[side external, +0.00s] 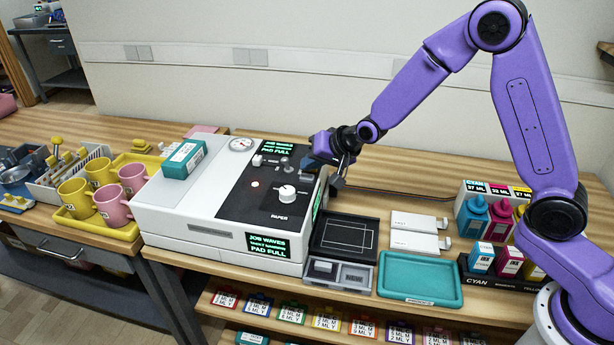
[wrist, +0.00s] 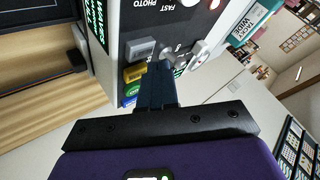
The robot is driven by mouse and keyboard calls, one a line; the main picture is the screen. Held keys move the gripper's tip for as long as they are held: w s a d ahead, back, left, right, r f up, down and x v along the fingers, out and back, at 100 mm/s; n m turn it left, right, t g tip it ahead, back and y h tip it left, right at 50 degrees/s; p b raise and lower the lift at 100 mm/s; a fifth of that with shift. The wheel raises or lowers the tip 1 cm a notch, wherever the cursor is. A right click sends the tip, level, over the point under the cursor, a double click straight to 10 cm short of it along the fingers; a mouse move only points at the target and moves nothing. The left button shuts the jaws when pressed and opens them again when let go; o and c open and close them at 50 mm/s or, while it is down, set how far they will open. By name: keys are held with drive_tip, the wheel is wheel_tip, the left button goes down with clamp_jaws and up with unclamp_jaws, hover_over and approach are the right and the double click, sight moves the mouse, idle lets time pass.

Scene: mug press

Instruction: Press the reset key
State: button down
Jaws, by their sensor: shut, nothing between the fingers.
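The press (side external: 180,215) is a white machine with a black control panel (side external: 245,195). Its panel also shows in the wrist view, with a grey key (wrist: 140,47), a yellow key (wrist: 134,73), a green key (wrist: 132,91) and a blue key (wrist: 130,102) in a row. I cannot read which one is the reset key. My gripper (wrist: 160,68) is shut and empty, its fingertips over the panel beside the grey and yellow keys. I cannot tell whether they touch. In the side view my gripper (side external: 338,180) is at the press's right end and hides part of it.
A display (side external: 268,246) reads "PAD FULL". A teal box (side external: 184,158) lies on top. Mugs (side external: 110,205) stand left; a teal tray (side external: 420,280) and ink bottles (side external: 500,220) are right.

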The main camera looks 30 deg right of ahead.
sight(311, 178)
drive_tip(key=shift+f, duration=0.15)
idle(0.7)
drive_tip(key=shift+f, duration=0.25)
drive_tip(key=shift+f, duration=0.5)
idle(0.7)
drive_tip(key=shift+r, duration=0.15)
idle(0.3)
drive_tip(key=shift+r, duration=0.75)
drive_tip(key=shift+r, duration=2.55)
drive_tip(key=shift+s, duration=0.1)
